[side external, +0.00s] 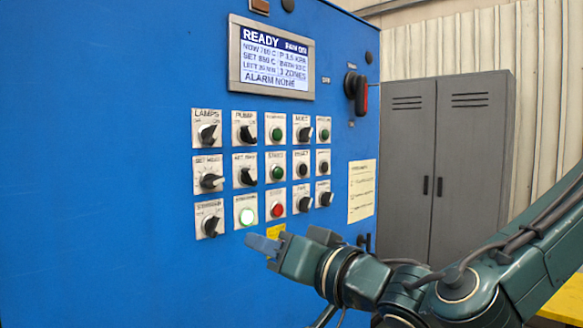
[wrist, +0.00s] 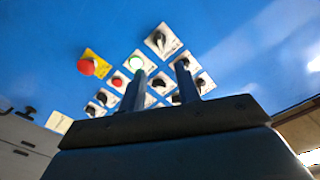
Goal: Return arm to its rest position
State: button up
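My gripper (side external: 268,241) is in front of the lower part of a blue control panel (side external: 120,130), just below a lit white-green button (side external: 246,210) and a red button (side external: 277,210). In the wrist view my gripper (wrist: 161,72) shows two dark fingers apart, with panel visible between them and nothing held. My arm reaches in from the lower right in the side view. Whether a fingertip touches the panel is hard to tell.
Rows of knobs and buttons (side external: 244,177) cover the panel under a display (side external: 271,58) reading READY and ALARM NONE. A grey cabinet (side external: 440,160) stands behind. A red mushroom button (wrist: 87,66) shows in the wrist view.

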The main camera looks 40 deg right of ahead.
jog(key=shift+s, duration=0.35)
jog(key=s+d+f+g+h, duration=0.1)
jog(key=s+d+f+g, duration=0.2)
jog(key=d, duration=0.4)
jog(key=s+d+f+g+h, duration=0.1)
jog(key=d+f+g, duration=0.35)
jog(key=d, duration=0.25)
jog(key=s+d+f+n+g+y, duration=0.1)
jog(key=s+f+n+g, duration=0.1)
jog(key=s, duration=0.6)
jog(key=s+d+f+n+g+y, duration=0.1)
jog(key=s+f+n+g, duration=0.2)
jog(key=s, duration=0.5)
jog(key=shift+d+f+n, duration=0.2)
jog(key=shift+d+n, duration=0.2)
jog(key=shift+n, duration=0.2)
jog(key=shift+w, duration=0.15)
